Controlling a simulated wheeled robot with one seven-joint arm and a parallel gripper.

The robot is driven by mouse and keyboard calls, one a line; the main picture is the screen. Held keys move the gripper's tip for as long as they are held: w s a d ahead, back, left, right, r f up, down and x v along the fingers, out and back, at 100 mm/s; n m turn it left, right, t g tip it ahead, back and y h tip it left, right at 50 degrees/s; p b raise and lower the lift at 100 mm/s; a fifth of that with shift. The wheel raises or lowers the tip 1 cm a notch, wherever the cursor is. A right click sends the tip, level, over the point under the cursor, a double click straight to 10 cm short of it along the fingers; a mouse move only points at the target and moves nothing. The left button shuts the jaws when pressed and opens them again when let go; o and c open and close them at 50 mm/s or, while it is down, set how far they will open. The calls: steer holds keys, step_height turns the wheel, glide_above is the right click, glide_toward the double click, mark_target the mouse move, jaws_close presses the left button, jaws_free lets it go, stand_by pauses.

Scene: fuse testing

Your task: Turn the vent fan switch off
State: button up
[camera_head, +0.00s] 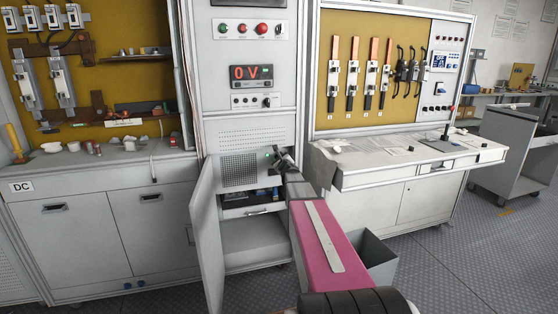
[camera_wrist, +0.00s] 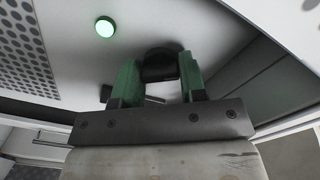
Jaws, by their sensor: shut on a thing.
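The vent fan switch shows as a black knob (camera_wrist: 160,64) on the pale panel in the wrist view. My gripper (camera_wrist: 159,78) has its two green fingers on either side of the knob and is shut on it. A round green lamp (camera_wrist: 105,27) glows on the panel to the left of the knob. In the head view my gripper (camera_head: 280,155) reaches the panel inside the middle cabinet, and the lamp (camera_head: 267,155) shows lit just left of it. The knob is hidden behind the gripper there, and I cannot read its setting.
The cabinet door (camera_head: 208,240) hangs open left of my arm. A drawer (camera_head: 250,210) sits below the panel. A grey bin (camera_head: 378,262) stands on the floor right of my arm. A white workbench (camera_head: 410,170) is to the right, with open floor in front.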

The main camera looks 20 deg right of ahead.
steer(key=n, duration=1)
steer(key=shift+n, duration=0.4)
stand_by(0.4)
steer(key=o, duration=0.9)
steer(key=shift+s, duration=0.1)
steer(key=s, duration=1)
steer(key=shift+s, duration=0.3)
